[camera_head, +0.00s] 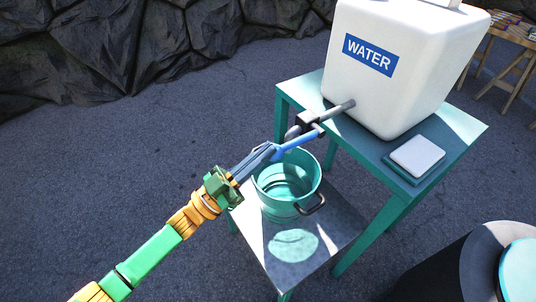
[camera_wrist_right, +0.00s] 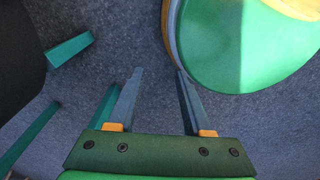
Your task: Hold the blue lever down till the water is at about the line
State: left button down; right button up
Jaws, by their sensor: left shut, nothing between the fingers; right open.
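A white water container (camera_head: 400,70) labelled WATER stands on a teal table (camera_head: 455,150). A grey spout (camera_head: 340,108) comes out of its lower front, with a dark tap body (camera_head: 306,123) and a blue lever (camera_head: 297,141) slanting down-left. A teal pot (camera_head: 262,190) with a dark handle stands below on a lower shelf. I cannot make out a line or a clear water level inside it. My left gripper (camera_head: 272,150) is shut and empty, its fingertips at the lever's lower end; whether they touch is unclear. My right gripper (camera_wrist_right: 156,75) is open and empty, pointing at the ground.
The grey lower shelf (camera_head: 335,228) carries the pot. A white pad on a teal block (camera_head: 417,156) lies on the table's right. A dark drum (camera_head: 450,270) is at bottom right. A wooden table (camera_head: 515,45) stands far right; rocks line the back.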

pick_arm(q)
notch_tip(320, 180, down, 5)
jog(key=t+h+b, duration=0.1)
jog(key=h+b, duration=0.2)
jog(key=b, duration=0.7)
jog(key=shift+w+t+b, duration=0.1)
jog(key=shift+t+b, duration=0.2)
jog(key=shift+t, duration=0.1)
pick_arm(e)
jog(key=w+d+f, duration=0.2)
jog(key=f, duration=0.4)
jog(key=w+d+f+t, duration=0.1)
jog(key=d+f, duration=0.1)
jog(key=f, duration=0.4)
jog(key=shift+w+f+h, duration=0.3)
jog(key=shift+w, duration=0.05)
jog(key=shift+a, duration=0.2)
dwell(4.6)
